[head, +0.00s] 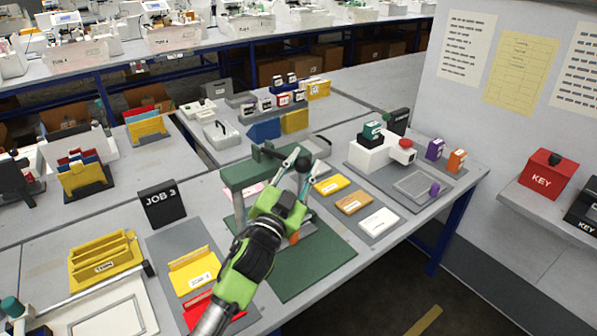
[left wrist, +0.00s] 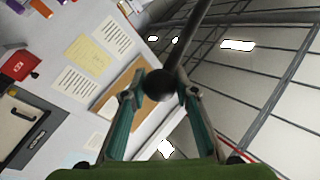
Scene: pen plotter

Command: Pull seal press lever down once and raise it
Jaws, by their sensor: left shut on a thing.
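The seal press has a green frame (head: 246,172) and a dark green base (head: 312,262) on the table, partly hidden by my left arm. Its dark lever (head: 262,153) runs from the top of the frame toward my left gripper (head: 303,168). The gripper's teal fingers are shut on the lever's round black knob (head: 303,163). In the left wrist view the knob (left wrist: 159,86) sits between the two fingertips, with the lever rod (left wrist: 185,42) running up out of the picture. The lever is up near the top of the frame. My right gripper is out of view.
A grey mat with yellow, brown and white pads (head: 379,223) lies right of the press. The JOB 3 sign (head: 161,204) and yellow and red folders (head: 194,271) are to its left. A stamp station (head: 371,152) stands farther right. A red KEY box (head: 548,176) is by the wall.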

